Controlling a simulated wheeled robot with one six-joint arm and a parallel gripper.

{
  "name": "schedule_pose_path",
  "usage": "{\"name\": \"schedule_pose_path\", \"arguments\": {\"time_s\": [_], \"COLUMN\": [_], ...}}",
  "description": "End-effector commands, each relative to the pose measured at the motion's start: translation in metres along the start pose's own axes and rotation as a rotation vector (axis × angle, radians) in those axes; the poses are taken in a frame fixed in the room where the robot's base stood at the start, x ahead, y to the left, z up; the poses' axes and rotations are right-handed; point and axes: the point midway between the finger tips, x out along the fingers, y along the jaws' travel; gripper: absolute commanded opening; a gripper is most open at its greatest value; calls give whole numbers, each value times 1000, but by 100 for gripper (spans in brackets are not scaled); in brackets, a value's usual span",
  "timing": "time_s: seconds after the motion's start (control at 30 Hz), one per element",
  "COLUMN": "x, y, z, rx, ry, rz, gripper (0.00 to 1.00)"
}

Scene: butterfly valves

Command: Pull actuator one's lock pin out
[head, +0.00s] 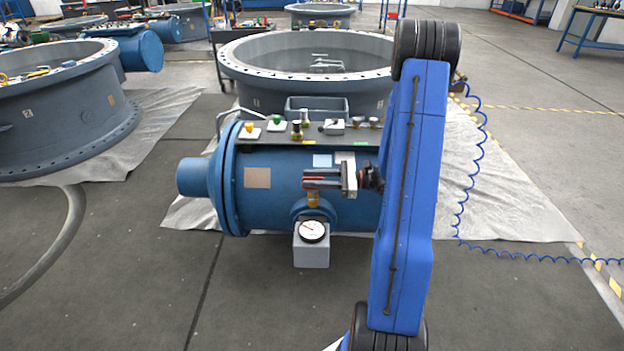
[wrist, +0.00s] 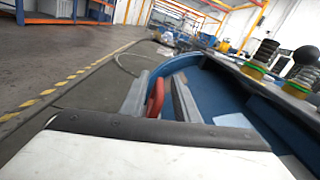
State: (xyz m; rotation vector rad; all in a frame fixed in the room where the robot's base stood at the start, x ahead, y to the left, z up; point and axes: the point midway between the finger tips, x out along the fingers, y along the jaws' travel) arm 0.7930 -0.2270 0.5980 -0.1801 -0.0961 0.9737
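A blue cylindrical actuator (head: 275,200) lies in front of the middle valve ring. My gripper (head: 307,180) is at the actuator's front side, above a round gauge, and points left. In the wrist view, a red looped piece (wrist: 156,97), which looks like the lock pin's handle, stands between my two grey fingertips (wrist: 160,98). The fingers are apart, with a gap seen at the red piece's right side. A firm hold on it does not show. The pin's shaft and its hole are hidden.
A gauge (head: 313,231) on a grey block sits just below my gripper. Coloured knobs and fittings (head: 277,121) stand on the actuator's top plate. The middle valve ring (head: 320,45) is behind, another ring (head: 60,115) at left. The floor in front is clear.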

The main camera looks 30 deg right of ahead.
Motion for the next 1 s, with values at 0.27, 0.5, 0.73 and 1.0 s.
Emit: {"name": "schedule_pose_path", "arguments": {"time_s": [0.27, 0.5, 0.73, 1.0], "x": [2, 2, 2, 2], "y": [0, 0, -2, -9], "z": [0, 0, 5, 34], "rx": [0, -1, -3, -7], "ry": [0, 0, 1, 1], "rz": [0, -1, -1, -2], "gripper": [28, 0, 0, 0]}}
